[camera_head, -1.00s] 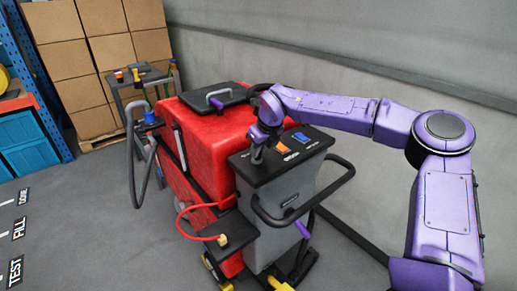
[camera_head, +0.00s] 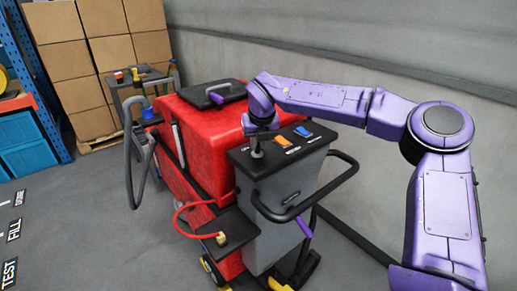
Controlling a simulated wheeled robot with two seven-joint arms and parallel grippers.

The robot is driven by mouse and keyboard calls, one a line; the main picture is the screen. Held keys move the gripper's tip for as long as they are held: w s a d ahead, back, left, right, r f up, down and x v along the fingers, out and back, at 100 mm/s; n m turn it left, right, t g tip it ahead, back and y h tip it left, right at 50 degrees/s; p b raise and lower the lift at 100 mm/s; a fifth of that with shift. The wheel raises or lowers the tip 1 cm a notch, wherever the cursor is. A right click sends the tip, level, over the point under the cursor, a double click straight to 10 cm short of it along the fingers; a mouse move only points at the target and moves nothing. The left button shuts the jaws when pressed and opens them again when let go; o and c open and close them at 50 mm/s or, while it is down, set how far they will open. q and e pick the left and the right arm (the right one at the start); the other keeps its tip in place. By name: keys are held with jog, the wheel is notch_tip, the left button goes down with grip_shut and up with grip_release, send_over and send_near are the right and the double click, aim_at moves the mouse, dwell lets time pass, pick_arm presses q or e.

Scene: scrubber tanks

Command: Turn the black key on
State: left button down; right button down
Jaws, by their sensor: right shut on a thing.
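The red and grey scrubber machine (camera_head: 205,125) stands in the middle of the view, with a dark control panel (camera_head: 275,161) on its top. My right gripper (camera_head: 257,152) is at the panel's left part, its fingers pointing down to the surface. It is shut on the black key, which is mostly hidden by the fingers, so I cannot tell its angle. An orange switch (camera_head: 282,141) and a blue switch (camera_head: 302,131) sit to the right of the gripper on the same panel. My left gripper is not in view.
A black handlebar (camera_head: 335,187) loops around the panel's right and front. A red hose (camera_head: 180,215) runs along the machine's lower left to a small black shelf (camera_head: 226,228). Stacked cartons (camera_head: 65,60) stand behind at left.

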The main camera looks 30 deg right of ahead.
jog(key=m, duration=0.1)
jog(key=m+b, duration=0.1)
jog(key=m+h+b, duration=0.1)
jog(key=shift+w+a+f+g, duration=0.1)
jog(key=shift+f+g, duration=0.15)
jog(key=shift+g, duration=0.05)
jog(key=shift+r+m+g+h+b, duration=0.1)
jog(key=shift+m+g+h+b, duration=0.25)
jog(key=shift+m, duration=0.6)
jog(key=shift+m+g+h+b, duration=0.1)
jog(key=shift+m+g+b, duration=0.15)
jog(key=shift+m+b, duration=0.5)
jog(key=shift+m, duration=0.3)
jog(key=c, duration=1.1)
grip_release()
jog(key=shift+c, duration=0.2)
jog(key=shift+w, duration=0.15)
jog(key=v, duration=1)
jog(key=shift+r+b, duration=0.15)
jog(key=shift+b, duration=0.15)
